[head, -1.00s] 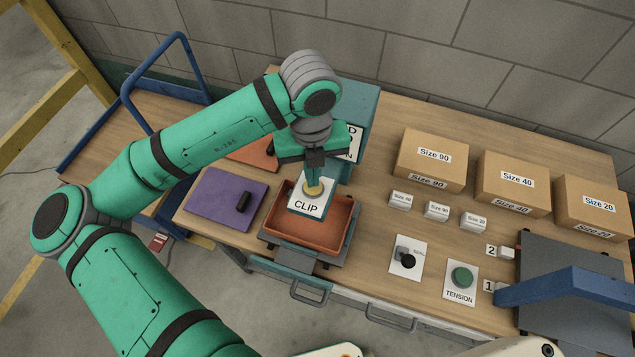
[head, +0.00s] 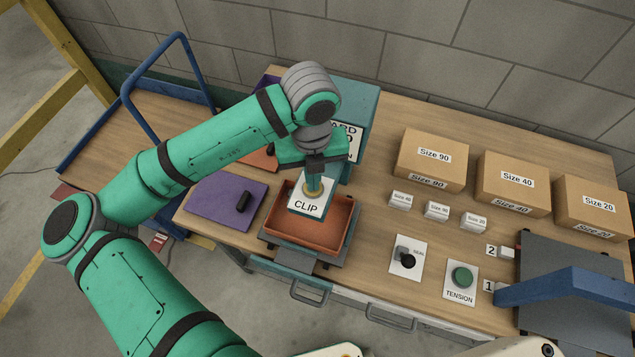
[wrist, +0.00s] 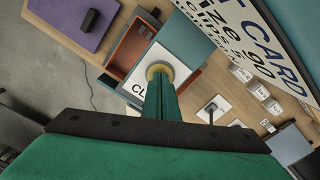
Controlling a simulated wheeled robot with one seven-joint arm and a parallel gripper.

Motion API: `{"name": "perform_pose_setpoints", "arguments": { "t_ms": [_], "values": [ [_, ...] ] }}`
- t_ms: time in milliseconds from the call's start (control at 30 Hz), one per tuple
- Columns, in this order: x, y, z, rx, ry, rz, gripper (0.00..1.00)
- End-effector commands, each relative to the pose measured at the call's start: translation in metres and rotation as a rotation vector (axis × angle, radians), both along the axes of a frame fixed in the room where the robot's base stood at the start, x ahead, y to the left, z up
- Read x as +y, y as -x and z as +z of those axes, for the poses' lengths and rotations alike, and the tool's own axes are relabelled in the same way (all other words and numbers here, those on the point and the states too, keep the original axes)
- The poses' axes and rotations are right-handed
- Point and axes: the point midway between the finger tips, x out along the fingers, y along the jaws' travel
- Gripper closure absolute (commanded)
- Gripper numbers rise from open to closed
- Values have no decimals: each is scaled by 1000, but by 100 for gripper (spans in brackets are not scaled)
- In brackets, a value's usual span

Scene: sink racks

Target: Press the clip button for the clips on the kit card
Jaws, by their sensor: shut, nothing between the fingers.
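The clip button (head: 313,194) is a yellow round button on a white plate labelled CLIP (head: 301,207), above an orange tray (head: 329,242). My gripper (head: 314,186) is shut and empty, pointing down with its fingertips at the button. In the wrist view the button (wrist: 152,70) shows as a yellow rim around the fingertips (wrist: 160,78), which hide its middle. I cannot tell whether it is pressed in. The kit card (wrist: 262,40) is cut off in the wrist view; "CARD" and what looks like "ize 90" show. My arm partly hides it in the head view (head: 350,140).
A purple panel with a black handle (head: 215,205) lies left of the tray. Boxes labelled Size 90 (head: 425,170), Size 40 (head: 505,195) and Size 20 (head: 585,218) stand at the back right. A black knob (head: 408,261) and a green TENSION button (head: 462,277) are in front.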

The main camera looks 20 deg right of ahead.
Motion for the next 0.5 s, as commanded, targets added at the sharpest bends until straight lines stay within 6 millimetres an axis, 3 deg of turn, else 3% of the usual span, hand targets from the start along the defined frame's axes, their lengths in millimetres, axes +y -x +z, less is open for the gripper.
{"name": "perform_pose_setpoints", "arguments": {
  "t_ms": [500],
  "values": [
    [0,0,7,0,-1,0,100]
  ]
}}
